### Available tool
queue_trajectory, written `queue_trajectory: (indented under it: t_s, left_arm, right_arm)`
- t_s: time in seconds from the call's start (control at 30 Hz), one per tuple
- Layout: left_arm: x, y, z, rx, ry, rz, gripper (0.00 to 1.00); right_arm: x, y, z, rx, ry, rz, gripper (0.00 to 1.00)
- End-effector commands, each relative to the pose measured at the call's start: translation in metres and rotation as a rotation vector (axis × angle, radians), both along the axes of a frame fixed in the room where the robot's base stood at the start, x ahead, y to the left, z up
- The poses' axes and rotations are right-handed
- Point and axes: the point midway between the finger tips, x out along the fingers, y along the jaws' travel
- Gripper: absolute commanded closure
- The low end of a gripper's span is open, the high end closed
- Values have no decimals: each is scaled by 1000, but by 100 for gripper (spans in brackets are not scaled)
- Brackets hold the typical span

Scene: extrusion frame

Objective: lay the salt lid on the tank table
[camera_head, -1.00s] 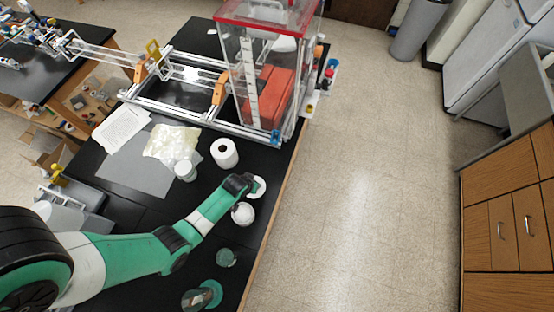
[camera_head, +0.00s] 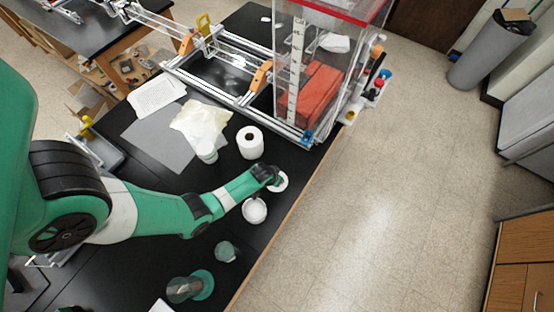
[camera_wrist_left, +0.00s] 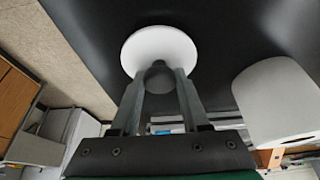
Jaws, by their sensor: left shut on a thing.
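The salt lid (camera_head: 281,184) is a white round disc with a dark knob. It is at the black tank table's (camera_head: 222,262) right edge, just beyond a white round jar (camera_head: 255,211). My left gripper (camera_head: 272,179) is at the lid, partly hiding it in the head view. In the left wrist view, the gripper's fingers (camera_wrist_left: 160,88) are shut on the knob, with the white disc (camera_wrist_left: 158,45) beyond them over the black tabletop. I cannot tell whether the disc touches the table. My right gripper is not in view.
A white paper roll (camera_head: 250,142) stands behind the lid and also shows in the left wrist view (camera_wrist_left: 278,100). The clear tank (camera_head: 328,75) on its metal frame is at the back. A small jar (camera_head: 227,252) and glassware (camera_head: 190,287) stand in front.

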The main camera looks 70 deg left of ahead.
Motion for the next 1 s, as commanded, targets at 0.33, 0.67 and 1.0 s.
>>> queue_trajectory:
  t_s: [0.33,0.67,1.0]
  left_arm:
    - [0,0,-2,0,0,0,25]
    - [0,0,4,0,0,0,25]
    - [-17,-14,61,1,0,-2,25]
  right_arm:
    - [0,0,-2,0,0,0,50]
    - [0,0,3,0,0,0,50]
    - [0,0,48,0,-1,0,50]
